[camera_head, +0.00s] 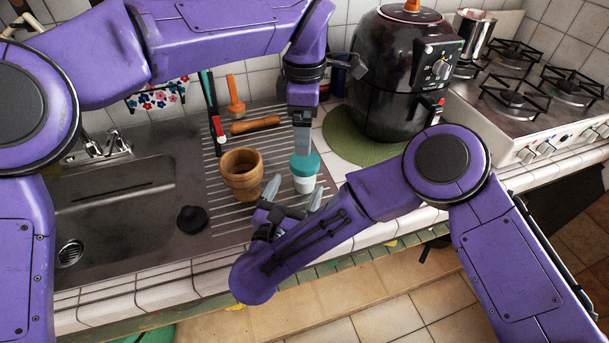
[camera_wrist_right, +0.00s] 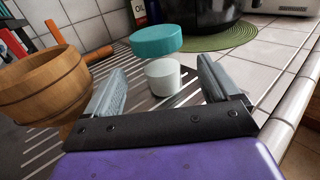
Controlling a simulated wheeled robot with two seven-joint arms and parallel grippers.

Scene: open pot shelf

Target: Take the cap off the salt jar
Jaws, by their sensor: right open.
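The salt jar (camera_head: 305,184) is a small white jar on the ribbed drainboard, upright; it also shows in the right wrist view (camera_wrist_right: 162,78). Its teal cap (camera_head: 304,165) is directly above the white body. In the right wrist view the wide cap (camera_wrist_right: 157,41) appears slightly apart from the body, but I cannot tell whether they touch. My right gripper (camera_head: 291,197) is open and empty, in front of the jar, with its fingers (camera_wrist_right: 159,80) spread to either side of it. My left gripper (camera_head: 302,140) points down over the cap; its jaw opening and any contact are unclear.
A wooden mortar (camera_head: 241,180) stands close left of the jar. A black stopper (camera_head: 192,219) lies by the sink (camera_head: 120,215). A black air fryer (camera_head: 400,75) on a green mat (camera_head: 345,140) stands behind right. Utensils lie behind the mortar.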

